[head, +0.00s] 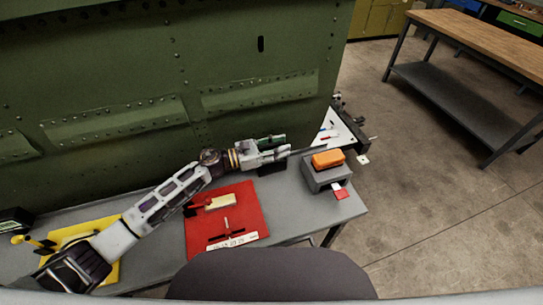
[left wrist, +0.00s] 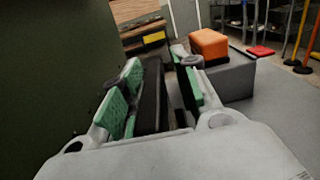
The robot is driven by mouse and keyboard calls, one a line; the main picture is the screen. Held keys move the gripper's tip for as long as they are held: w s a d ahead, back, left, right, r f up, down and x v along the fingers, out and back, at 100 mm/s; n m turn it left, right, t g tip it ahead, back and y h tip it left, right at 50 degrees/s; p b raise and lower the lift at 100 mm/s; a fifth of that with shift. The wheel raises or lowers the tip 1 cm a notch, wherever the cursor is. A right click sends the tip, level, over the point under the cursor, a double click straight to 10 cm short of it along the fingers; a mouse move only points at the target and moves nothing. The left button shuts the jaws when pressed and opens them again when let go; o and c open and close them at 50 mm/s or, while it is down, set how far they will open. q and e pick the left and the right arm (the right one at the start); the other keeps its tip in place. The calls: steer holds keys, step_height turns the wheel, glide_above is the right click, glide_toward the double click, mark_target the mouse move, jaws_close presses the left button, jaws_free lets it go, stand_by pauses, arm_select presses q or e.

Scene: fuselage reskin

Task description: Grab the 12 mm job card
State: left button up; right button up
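No card can be read as the 12 mm job card at this size. A small red card-like piece with a white part (head: 341,194) is at the near right side of the grey box (head: 325,176). My left gripper (head: 280,150) is over the back of the bench, left of that box, pointing right. In the left wrist view its green-padded fingers (left wrist: 163,98) stand apart. A dark slab (left wrist: 151,92) shows between or just beyond them; I cannot tell whether it touches. A black block (head: 271,168) lies under the gripper in the head view. My right gripper is not in view.
An orange block (head: 328,158) sits on the grey box. A red mat (head: 240,222) carries a cream block (head: 220,201); a yellow mat (head: 108,268) lies at left. The green riveted panel (head: 120,60) rises behind. A white board (head: 340,138) stands beyond the bench's right end.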

arm_select(q)
jaws_close()
stand_by(0.3)
steer(key=shift+r, duration=5)
